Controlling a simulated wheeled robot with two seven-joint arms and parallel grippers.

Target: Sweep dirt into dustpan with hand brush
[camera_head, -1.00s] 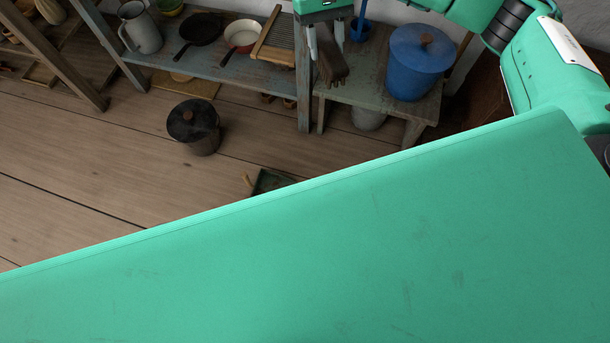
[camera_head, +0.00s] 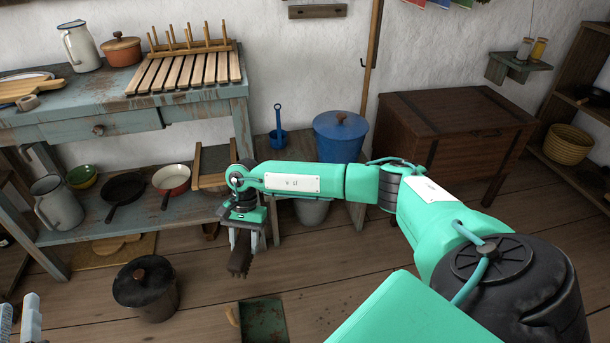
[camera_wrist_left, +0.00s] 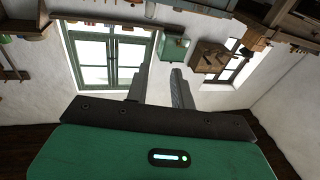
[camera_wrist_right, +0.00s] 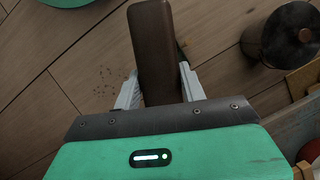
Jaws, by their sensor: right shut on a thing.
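The brown wooden hand brush (camera_head: 239,262) hangs from my right gripper (camera_head: 243,246) above the floor. In the right wrist view my right gripper (camera_wrist_right: 157,92) is shut on the brush (camera_wrist_right: 156,45), with a finger on each side. The dark green dustpan (camera_head: 264,322) lies on the floor below and slightly right of the brush, cut off by the lower edge. Small dark specks of dirt (camera_wrist_right: 104,82) lie on the floorboards in the right wrist view. My left gripper (camera_head: 18,319) is at the lower left corner of the head view. It also shows in the left wrist view (camera_wrist_left: 160,80), open and empty.
A lidded black pot (camera_head: 147,290) stands on the floor left of the dustpan. Behind the brush stand a blue-grey shelf table (camera_head: 120,122), a low bench with a blue lidded pot (camera_head: 340,137), and a wooden chest (camera_head: 455,125).

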